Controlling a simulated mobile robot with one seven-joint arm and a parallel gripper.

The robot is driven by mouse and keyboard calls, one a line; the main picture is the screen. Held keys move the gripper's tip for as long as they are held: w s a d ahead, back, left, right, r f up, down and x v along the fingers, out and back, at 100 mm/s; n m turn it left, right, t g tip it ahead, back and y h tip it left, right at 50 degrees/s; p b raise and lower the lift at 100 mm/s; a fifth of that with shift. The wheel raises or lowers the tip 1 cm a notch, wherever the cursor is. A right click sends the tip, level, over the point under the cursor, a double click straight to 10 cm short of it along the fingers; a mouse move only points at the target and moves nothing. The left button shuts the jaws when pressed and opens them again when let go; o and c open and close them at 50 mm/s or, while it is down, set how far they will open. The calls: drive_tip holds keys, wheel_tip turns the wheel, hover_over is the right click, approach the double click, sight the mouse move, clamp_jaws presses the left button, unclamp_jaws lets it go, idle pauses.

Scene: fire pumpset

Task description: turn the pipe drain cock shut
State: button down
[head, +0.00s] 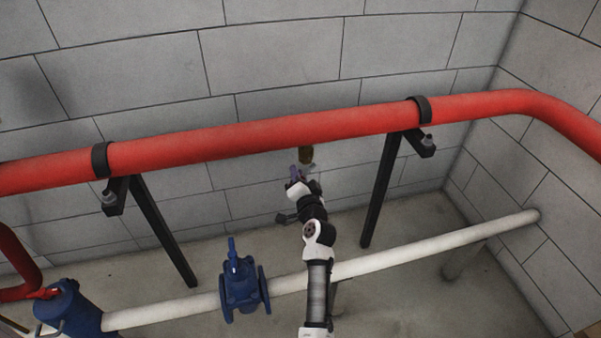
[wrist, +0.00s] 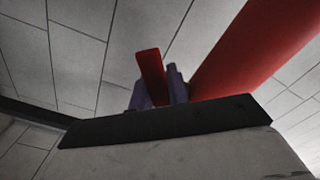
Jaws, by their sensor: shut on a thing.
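The drain cock (head: 306,155) is a small brass-coloured fitting under the red pipe (head: 270,131), between the two pipe supports. My gripper (head: 295,175) is just below and left of the cock, with its purple fingers raised towards the pipe. In the wrist view a flat red lever (wrist: 150,70), seemingly the cock's handle, stands up between the purple fingers of my gripper (wrist: 160,90). The fingers are shut on this lever. The lever's lower part and the cock's body are hidden in the wrist view. The exact angle of the lever to the pipe is hard to tell.
Black supports (head: 160,230) (head: 380,190) stand left and right of my arm. A white pipe (head: 410,248) runs low across the floor, with a blue valve (head: 243,285) on it. A grey block wall (head: 270,60) is close behind the red pipe.

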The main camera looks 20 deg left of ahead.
drive_tip(key=shift+s+a+r+m+p, duration=0.15)
drive_tip(key=shift+r+m+p, duration=0.4)
drive_tip(key=shift+m+p, duration=0.55)
drive_tip(key=shift+a+r+m+p, duration=0.1)
drive_tip(key=shift+r+m+p, duration=0.6)
drive_tip(key=shift+m, duration=0.65)
drive_tip(key=shift+s+a+r+m+p, duration=0.15)
drive_tip(key=shift+r+m+p, duration=0.3)
drive_tip(key=shift+m+p, duration=0.7)
drive_tip(key=shift+m, duration=0.3)
drive_tip(key=c, duration=1.3)
unclamp_jaws()
drive_tip(key=shift+c, duration=0.2)
drive_tip(key=shift+f, duration=0.1)
drive_tip(key=b+v, duration=0.3)
drive_tip(key=v, duration=1)
drive_tip(key=shift+s+d+b, duration=0.25)
drive_tip(key=shift+s+b, duration=0.05)
